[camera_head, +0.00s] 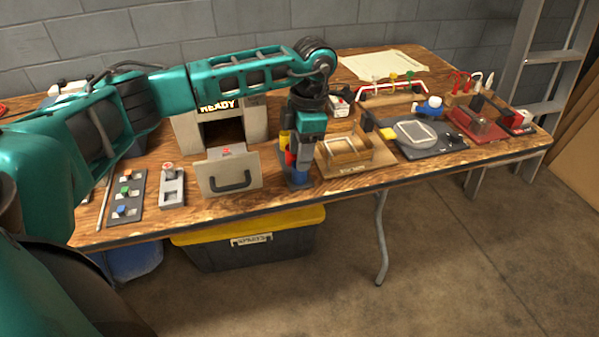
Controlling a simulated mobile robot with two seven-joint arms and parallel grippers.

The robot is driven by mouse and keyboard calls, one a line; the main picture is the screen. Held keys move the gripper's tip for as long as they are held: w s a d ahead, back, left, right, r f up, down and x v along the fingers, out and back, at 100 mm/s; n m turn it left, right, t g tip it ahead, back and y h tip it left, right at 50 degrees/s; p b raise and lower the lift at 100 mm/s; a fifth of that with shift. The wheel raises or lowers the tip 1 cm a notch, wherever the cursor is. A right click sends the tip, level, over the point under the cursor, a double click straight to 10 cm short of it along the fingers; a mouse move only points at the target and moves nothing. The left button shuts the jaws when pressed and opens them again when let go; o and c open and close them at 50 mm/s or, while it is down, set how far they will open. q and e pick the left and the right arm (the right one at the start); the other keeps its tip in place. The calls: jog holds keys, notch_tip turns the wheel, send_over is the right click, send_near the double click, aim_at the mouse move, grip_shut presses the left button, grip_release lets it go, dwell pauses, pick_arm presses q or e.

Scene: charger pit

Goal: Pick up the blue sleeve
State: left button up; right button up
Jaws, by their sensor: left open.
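A blue piece (304,154), which looks like the blue sleeve, stands upright on a small dark blue-grey base (297,180) near the table's front edge. A red piece (289,159) and a yellow piece (284,140) stand close to its left. My left gripper (306,143) reaches down from above, right over the blue piece. It is open, with its fingers at or around the top of that piece. The gripper hides part of it, and I cannot tell whether they touch. My right gripper is out of view.
A wooden frame tray (352,168) is close on the right. Farther right are a dark plate fixture (430,143) and a red fixture (478,127).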

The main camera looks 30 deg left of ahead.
aim_at(298, 176)
pick_arm(q)
jog(key=f, duration=0.5)
jog(key=shift+s+b, duration=0.25)
jog(key=shift+b, duration=0.1)
jog(key=shift+r, duration=0.1)
jog(key=c, duration=0.7)
jog(key=shift+c, duration=0.2)
jog(key=shift+r, duration=0.1)
